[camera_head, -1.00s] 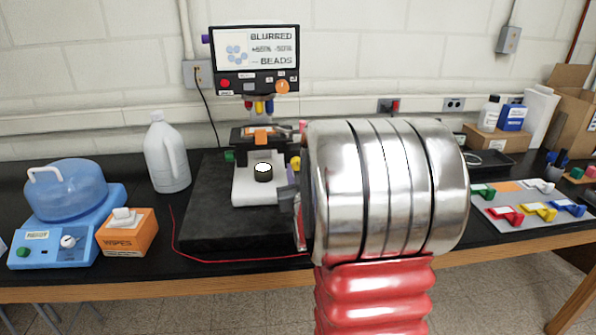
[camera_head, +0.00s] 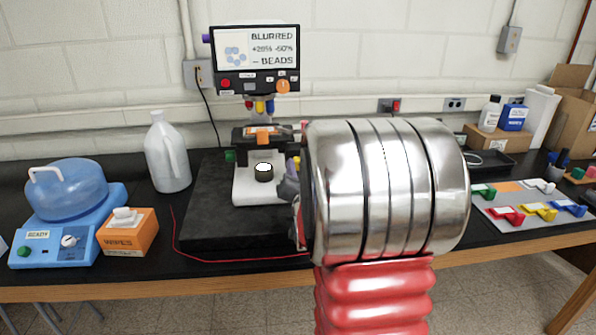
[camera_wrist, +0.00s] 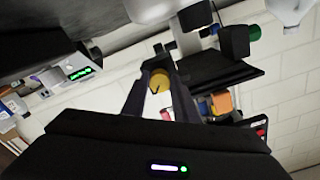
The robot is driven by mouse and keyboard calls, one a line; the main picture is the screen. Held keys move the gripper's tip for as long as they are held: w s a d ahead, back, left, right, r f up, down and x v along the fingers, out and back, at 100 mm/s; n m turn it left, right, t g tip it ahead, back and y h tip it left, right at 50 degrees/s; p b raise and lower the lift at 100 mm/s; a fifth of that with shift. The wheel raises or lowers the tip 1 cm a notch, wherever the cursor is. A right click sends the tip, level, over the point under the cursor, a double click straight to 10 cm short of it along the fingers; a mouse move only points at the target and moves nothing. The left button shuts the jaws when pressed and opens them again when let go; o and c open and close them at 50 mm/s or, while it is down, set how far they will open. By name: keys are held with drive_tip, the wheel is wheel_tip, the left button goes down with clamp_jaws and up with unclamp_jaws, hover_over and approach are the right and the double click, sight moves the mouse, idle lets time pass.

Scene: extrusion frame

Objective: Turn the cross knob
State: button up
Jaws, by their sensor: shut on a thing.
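A microscope-like device stands on a black slab, with a screen (camera_head: 258,48) on top reading "BLURRED" and "BEADS". On its right side is a yellow knob (camera_head: 296,161), partly hidden by my arm in the head view. In the wrist view the yellow knob (camera_wrist: 160,80), with a dark mark on its face, sits between my fingertips. My gripper (camera_wrist: 158,88) is shut on it. In the head view only a grey finger part of my gripper (camera_head: 289,186) shows beside the device; my wrist hides the rest. I cannot make out a cross shape on the knob.
The black slab (camera_head: 205,225) lies under the device, with a red cable along its front. A white jug (camera_head: 167,155), a blue machine (camera_head: 68,210) and an orange wipes box (camera_head: 128,235) stand left. A tray with coloured pieces (camera_head: 530,212) lies right.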

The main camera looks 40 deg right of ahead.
drive_tip(key=m, duration=0.5)
drive_tip(key=shift+m, duration=0.3)
idle(0.4)
drive_tip(key=o, duration=1.1)
drive_tip(key=shift+c, duration=0.2)
drive_tip(key=shift+a, duration=0.1)
